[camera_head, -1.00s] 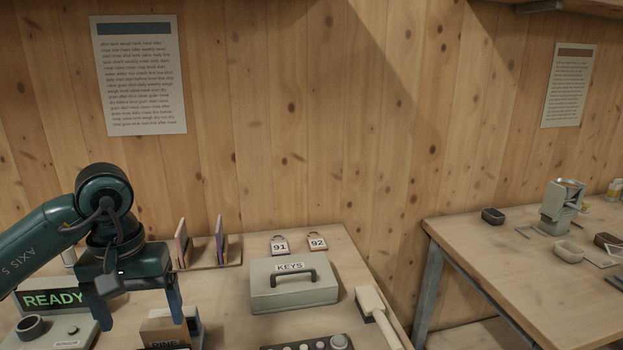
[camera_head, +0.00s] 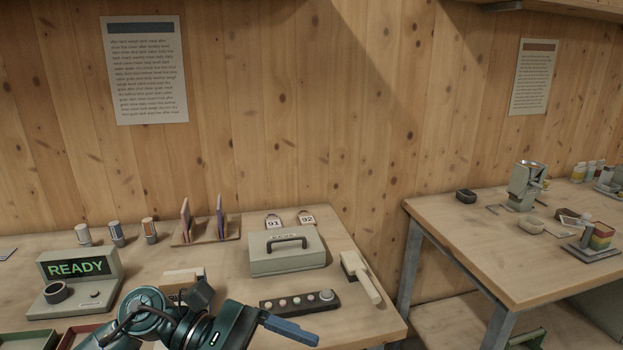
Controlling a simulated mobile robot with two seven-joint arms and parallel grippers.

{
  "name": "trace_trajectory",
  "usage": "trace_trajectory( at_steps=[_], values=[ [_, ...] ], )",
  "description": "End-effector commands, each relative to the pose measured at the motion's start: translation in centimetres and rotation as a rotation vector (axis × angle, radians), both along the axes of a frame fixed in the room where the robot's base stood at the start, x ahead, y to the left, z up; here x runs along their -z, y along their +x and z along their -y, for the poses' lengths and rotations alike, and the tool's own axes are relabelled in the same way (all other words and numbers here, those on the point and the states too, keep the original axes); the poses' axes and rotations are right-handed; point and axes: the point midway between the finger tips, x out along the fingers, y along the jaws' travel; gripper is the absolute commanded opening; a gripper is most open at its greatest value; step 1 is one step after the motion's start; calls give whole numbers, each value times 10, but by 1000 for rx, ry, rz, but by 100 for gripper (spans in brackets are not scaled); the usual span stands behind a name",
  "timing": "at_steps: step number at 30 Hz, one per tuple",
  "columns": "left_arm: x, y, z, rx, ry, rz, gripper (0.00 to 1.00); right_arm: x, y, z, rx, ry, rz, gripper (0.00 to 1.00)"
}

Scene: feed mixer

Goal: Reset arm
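My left arm comes in at the bottom of the head view, dark teal. Its gripper (camera_head: 290,331) is turned sideways with its blue fingers pointing right, over the near part of the left table. The fingers overlap from this angle, so I cannot tell whether they are open or shut. Nothing shows held beyond the fingertips. My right gripper is not in view.
A button panel (camera_head: 270,307) lies just beyond the fingers, with a grey key box (camera_head: 287,262) behind it. A READY display unit (camera_head: 78,275) stands at left. A white-headed tool (camera_head: 362,280) lies near the right edge. A second table (camera_head: 480,255) stands right.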

Motion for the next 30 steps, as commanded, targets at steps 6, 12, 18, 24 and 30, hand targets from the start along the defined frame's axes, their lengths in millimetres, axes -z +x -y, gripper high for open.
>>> trace_trajectory(
  at_steps=[6, 12, 18, 24, 30],
  values=[
    [-27, 30, 10, -359, -555, -1036, 85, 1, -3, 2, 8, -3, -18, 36],
    [58, 65, -50, -606, -1054, -2091, 85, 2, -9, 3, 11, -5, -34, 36],
    [184, 19, -95, 636, 1345, 2520, 85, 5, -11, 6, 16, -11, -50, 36],
    [246, -37, -107, 490, 1200, 2085, 85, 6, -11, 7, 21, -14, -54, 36],
    [259, -52, -108, 458, 1169, 1987, 85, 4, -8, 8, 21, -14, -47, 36]
  ],
)
